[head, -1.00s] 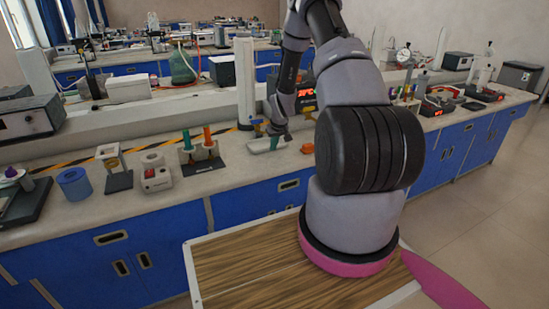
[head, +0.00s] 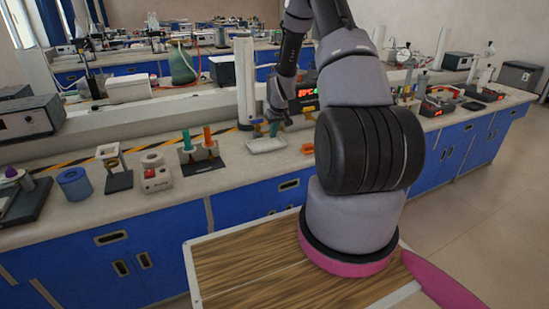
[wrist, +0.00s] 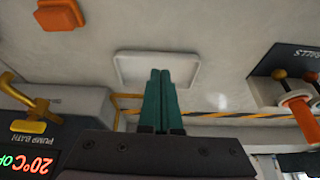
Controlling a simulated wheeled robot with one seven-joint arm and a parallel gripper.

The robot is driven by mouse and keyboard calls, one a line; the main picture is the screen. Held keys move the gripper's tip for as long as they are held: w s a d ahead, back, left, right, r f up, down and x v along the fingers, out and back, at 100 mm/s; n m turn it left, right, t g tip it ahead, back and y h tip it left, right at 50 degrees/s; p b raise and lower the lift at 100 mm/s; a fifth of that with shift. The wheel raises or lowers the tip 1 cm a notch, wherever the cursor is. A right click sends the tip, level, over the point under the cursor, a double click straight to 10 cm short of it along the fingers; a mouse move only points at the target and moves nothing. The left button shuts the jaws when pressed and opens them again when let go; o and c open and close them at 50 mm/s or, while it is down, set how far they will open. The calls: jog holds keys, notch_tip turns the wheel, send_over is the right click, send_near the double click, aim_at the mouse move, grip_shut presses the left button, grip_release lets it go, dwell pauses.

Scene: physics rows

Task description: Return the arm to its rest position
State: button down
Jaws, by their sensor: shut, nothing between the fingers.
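My gripper (wrist: 160,100) shows in the wrist view with its two green fingers together and nothing between them. In the head view my gripper (head: 274,129) hangs above the bench, just over the back part of a small white tray (head: 266,146). In the wrist view the white tray (wrist: 128,70) lies beyond the fingertips, which overlap part of it. The tray looks empty where it shows. My arm rises from the wood-topped base and bends over towards the bench.
A pump bath (head: 306,93) with a lit display stands close to my gripper. A rack with orange and green handles (head: 201,150) stands left of the tray. A white upright column (head: 244,80) is behind.

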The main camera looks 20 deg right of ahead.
jog(key=s+a+r+m, duration=0.1)
jog(key=s+a+r, duration=0.25)
jog(key=r, duration=0.65)
jog(key=s+a+r+t, duration=0.15)
jog(key=s+r, duration=0.25)
jog(key=r, duration=0.6)
jog(key=s+a+r+m, duration=0.1)
jog(key=s+a+r, duration=0.3)
jog(key=r, duration=0.6)
jog(key=s+a+r, duration=0.2)
jog(key=s+r, duration=0.1)
jog(key=s, duration=0.5)
jog(key=s+a+r+m+y, duration=0.1)
jog(key=s+r, duration=0.3)
jog(key=s, duration=0.4)
jog(key=s+a+r+t+y, duration=0.1)
jog(key=s+a+r, duration=0.2)
jog(key=s, duration=0.5)
jog(key=shift+s+a+r+m, duration=0.35)
jog(key=shift+r+m, duration=0.05)
jog(key=shift+r, duration=0.1)
